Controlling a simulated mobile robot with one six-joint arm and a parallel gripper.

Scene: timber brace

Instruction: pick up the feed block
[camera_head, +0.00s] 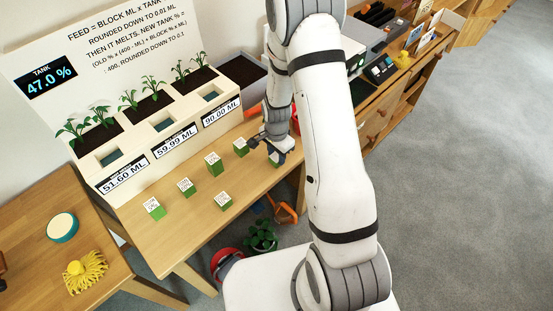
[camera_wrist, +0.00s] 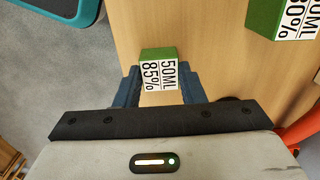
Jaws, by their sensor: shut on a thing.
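A green block with a white label reading 50ML 85% (camera_wrist: 158,72) sits between the two dark blue fingers of my gripper (camera_wrist: 158,88) in the wrist view. The fingers are shut on its sides. In the head view my gripper (camera_head: 272,150) is at the right end of the planter table, partly behind my arm. The held block shows little there, and I cannot tell whether it touches the table. Another green block (camera_wrist: 268,15) with a label ending in 80% is at the top right of the wrist view. Several similar labelled blocks, such as one front block (camera_head: 223,203), stand on the table.
A planter (camera_head: 150,125) with seedlings, square openings and ML displays stands behind the blocks. A board (camera_head: 110,40) carries a feed formula and a 47.0 % tank display. An orange item (camera_head: 284,212) and a potted plant (camera_head: 260,236) are below the table edge.

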